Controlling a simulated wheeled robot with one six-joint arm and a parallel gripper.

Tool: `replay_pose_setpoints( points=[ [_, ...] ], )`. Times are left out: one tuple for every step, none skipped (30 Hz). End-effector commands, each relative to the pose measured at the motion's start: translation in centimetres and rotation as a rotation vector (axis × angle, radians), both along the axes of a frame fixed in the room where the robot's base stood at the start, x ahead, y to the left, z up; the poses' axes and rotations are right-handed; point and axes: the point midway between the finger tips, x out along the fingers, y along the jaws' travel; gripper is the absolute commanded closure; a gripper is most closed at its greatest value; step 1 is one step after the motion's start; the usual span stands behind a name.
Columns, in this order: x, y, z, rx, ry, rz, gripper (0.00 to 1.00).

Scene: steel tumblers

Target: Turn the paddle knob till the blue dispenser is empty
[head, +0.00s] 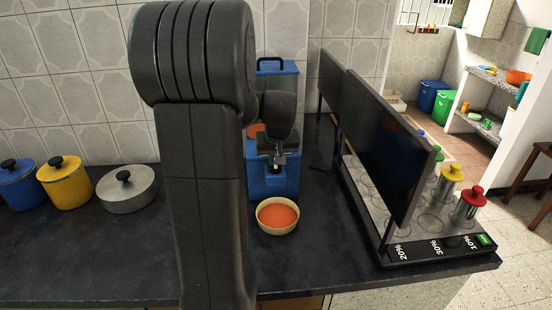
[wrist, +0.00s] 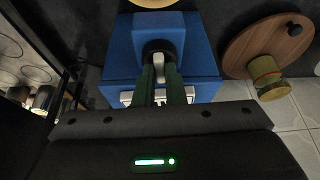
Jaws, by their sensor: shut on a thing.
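The blue dispenser (head: 262,183) stands on the dark counter against the tiled wall, partly hidden behind my arm. An orange patch (head: 256,130) shows on its upper part, between my arm links. A tan bowl (head: 277,231) sits under its front, holding orange contents (head: 278,214). My gripper (head: 278,158) is at the dispenser's front. In the wrist view my gripper (wrist: 160,80) is shut on the pale grey paddle knob (wrist: 159,60), with a finger on each side. The blue body (wrist: 202,45) lies around it, and the bowl (wrist: 152,3) is cut off at the top edge.
A black screen panel (head: 375,140) stands close to the right, beside a rack (head: 440,247) with red- and yellow-topped steel tumblers. Blue and yellow lidded pots (head: 67,188) and a grey pot (head: 127,195) stand left. The front counter right of the bowl is clear.

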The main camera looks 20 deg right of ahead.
Motion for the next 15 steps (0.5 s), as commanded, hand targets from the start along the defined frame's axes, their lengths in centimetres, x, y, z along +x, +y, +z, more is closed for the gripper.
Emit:
replay_pose_setpoints(
  points=[
    [-0.02,0.09,-0.05,0.001,0.001,-0.014,1.0],
    [-0.02,0.08,-0.05,0.0,0.001,-0.023,1.0],
    [-0.02,0.08,-0.05,0.0,0.002,-0.033,1.0],
    [-0.02,0.09,-0.05,0.001,0.002,-0.04,1.0],
    [-0.03,0.09,-0.05,0.001,0.002,-0.045,1.0],
    [-0.03,0.09,-0.05,0.001,0.002,-0.051,1.0],
    [-0.03,0.09,-0.05,0.001,0.002,-0.055,1.0],
    [-0.03,0.08,-0.05,0.002,0.002,-0.058,1.0],
    [-0.03,0.08,-0.05,0.001,0.002,-0.059,1.0],
    [-0.03,0.08,-0.05,0.001,0.002,-0.061,1.0],
    [-0.03,0.08,-0.05,0.001,0.002,-0.061,1.0],
    [-0.03,0.07,-0.05,0.001,0.002,-0.061,1.0],
    [-0.04,0.07,-0.05,0.001,0.002,-0.061,1.0],
    [-0.04,0.07,-0.05,0.001,0.002,-0.061,1.0],
    [-0.04,0.07,-0.05,0.001,0.002,-0.061,1.0]
  ],
)
